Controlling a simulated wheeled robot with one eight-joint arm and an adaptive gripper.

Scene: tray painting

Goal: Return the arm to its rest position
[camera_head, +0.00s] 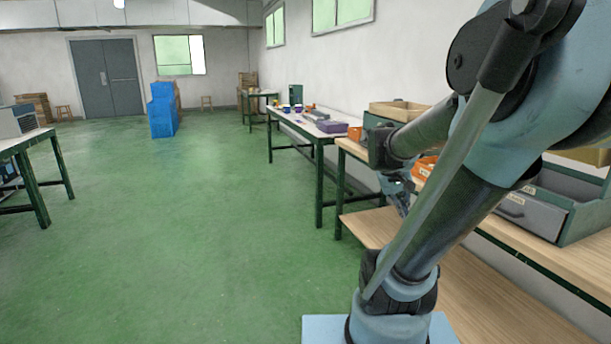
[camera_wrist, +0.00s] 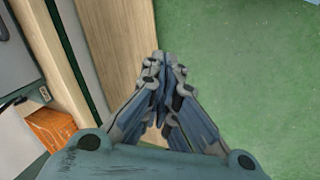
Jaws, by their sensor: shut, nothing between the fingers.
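My gripper (camera_wrist: 160,62) is shut and empty in the wrist view, its fingertips together. It points down over the edge of a wooden workbench (camera_wrist: 128,40), with green floor to the right. In the head view my gripper (camera_head: 402,203) is small and partly hidden behind my own arm, beside the front of the wooden workbench (camera_head: 352,148). My blue-grey arm is folded across the right side of the head view.
An open drawer unit (camera_head: 530,212) and a wooden box (camera_head: 398,110) sit on the workbench. A farther table (camera_head: 322,136) holds a purple box (camera_head: 331,127) and small items. Blue crates (camera_head: 163,112) stand far back. The green floor (camera_head: 200,230) at left centre is clear.

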